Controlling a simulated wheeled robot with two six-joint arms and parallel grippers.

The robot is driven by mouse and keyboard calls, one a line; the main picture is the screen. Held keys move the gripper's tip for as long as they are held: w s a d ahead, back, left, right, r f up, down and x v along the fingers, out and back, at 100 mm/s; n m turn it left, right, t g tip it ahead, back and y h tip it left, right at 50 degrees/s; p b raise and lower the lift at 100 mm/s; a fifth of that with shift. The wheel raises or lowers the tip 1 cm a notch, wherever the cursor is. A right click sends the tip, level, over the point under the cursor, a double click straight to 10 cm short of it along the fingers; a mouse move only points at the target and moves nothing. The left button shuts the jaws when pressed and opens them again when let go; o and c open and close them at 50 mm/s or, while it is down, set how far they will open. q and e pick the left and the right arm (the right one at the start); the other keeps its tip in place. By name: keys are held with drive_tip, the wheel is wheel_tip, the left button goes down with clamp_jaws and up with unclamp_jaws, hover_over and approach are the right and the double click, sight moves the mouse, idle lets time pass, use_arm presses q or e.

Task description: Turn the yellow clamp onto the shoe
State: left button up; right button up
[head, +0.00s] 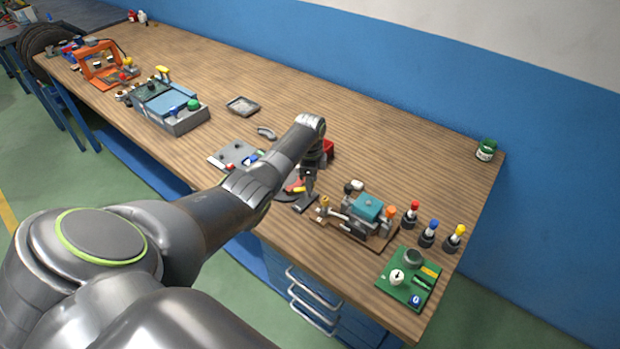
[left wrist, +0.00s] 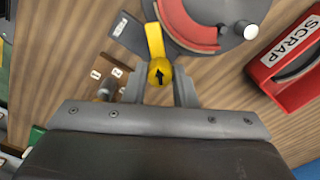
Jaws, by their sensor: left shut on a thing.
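The yellow clamp (left wrist: 155,42) has a round knob with a black arrow and a flat yellow bar pointing up in the left wrist view. My left gripper (left wrist: 160,78) is shut on the knob, one finger on each side. The shoe (left wrist: 192,30), a curved red piece on a grey round part, lies just right of the bar. The bar's tip is close to the shoe's left end; I cannot tell whether it overlaps it. In the head view my left gripper (head: 304,195) points down at the bench's front, and the clamp is partly hidden there. My right gripper is not in view.
A red SCRAP bin (left wrist: 290,62) stands right of the fixture. A dark labelled plate (left wrist: 128,33) lies left of the clamp. In the head view, a wooden board with a teal block (head: 368,207) and a green board (head: 410,280) stand to the right. The bench's back is mostly clear.

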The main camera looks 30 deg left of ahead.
use_arm(q)
drive_tip(key=m, duration=0.4)
drive_tip(key=shift+m, duration=0.4)
drive_tip(key=m, duration=0.4)
drive_tip(key=shift+r+m, duration=0.1)
drive_tip(key=shift+m, duration=0.2)
drive_tip(key=o, duration=1)
wheel_tip(320, 180, up, 17)
drive_tip(key=shift+r+b, duration=0.2)
drive_tip(key=shift+b, duration=0.1)
